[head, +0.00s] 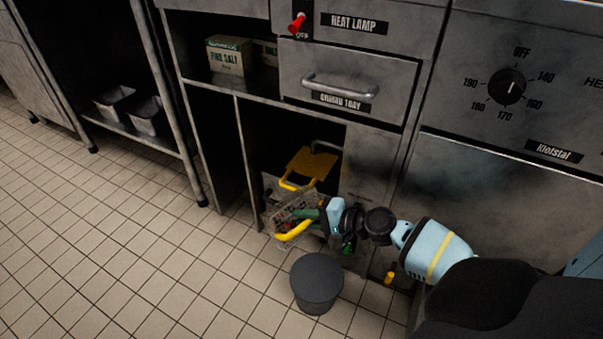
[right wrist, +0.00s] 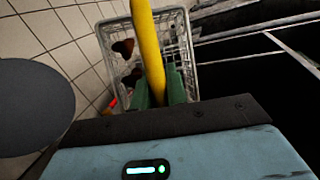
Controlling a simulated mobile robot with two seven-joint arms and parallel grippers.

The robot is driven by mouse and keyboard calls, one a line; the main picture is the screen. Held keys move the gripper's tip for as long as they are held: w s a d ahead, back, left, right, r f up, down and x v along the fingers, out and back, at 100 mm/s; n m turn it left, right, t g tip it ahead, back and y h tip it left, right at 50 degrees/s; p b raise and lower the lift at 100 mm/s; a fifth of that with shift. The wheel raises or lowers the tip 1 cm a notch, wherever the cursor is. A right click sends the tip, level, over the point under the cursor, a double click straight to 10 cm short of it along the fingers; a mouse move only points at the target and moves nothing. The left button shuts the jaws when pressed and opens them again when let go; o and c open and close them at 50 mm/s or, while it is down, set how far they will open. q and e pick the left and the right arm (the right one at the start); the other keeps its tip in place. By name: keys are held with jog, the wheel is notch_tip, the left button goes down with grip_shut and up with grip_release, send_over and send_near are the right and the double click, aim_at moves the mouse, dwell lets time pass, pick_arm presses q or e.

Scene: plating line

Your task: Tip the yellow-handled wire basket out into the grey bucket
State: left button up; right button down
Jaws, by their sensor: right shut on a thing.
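The wire basket (head: 290,208) with its yellow handle (head: 294,232) is at the front of the low cabinet opening. My right gripper (head: 306,215) has its green fingers shut on the yellow handle. In the right wrist view the handle (right wrist: 147,45) runs between the fingers (right wrist: 160,85), with the basket's wire rim (right wrist: 188,50) beyond. Some dark and reddish things show inside; they are too small to name. The grey bucket (head: 316,283) stands on the floor just in front of the basket, apart from it. It also shows in the right wrist view (right wrist: 32,105). My left gripper is not in view.
Inside the cabinet behind the basket is another yellow piece (head: 310,163). A drawer handle (head: 340,90) and a red switch (head: 297,24) are above. A box (head: 229,56) sits on the shelf. The tiled floor (head: 170,270) left of the bucket is clear.

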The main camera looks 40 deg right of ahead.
jog(key=shift+s+f+t+b, duration=0.15)
jog(key=shift+t+b, duration=0.15)
jog(key=shift+b, duration=0.35)
jog(key=shift+s+f+b, duration=0.15)
jog(key=shift+f+b, duration=0.2)
jog(key=shift+b, duration=0.75)
jog(key=shift+s+t+b, duration=0.1)
jog(key=shift+t+b, duration=0.2)
jog(key=shift+b, duration=0.15)
jog(key=shift+s+r+n+b, duration=0.1)
jog(key=shift+r+n+b, duration=0.15)
jog(key=shift+b, duration=0.75)
jog(key=shift+s+t+y, duration=0.1)
jog(key=shift+t+y, duration=0.2)
jog(key=shift+t, duration=0.1)
jog(key=shift+s+d+f+t, duration=0.15)
jog(key=shift+s+t, duration=0.1)
jog(key=shift+t, duration=0.15)
jog(key=s+f+n+t+y, duration=0.4)
jog(key=s+n+t+y, duration=0.1)
jog(key=shift+t+y, duration=0.3)
jog(key=shift+t, duration=0.1)
jog(key=shift+s+d, duration=0.1)
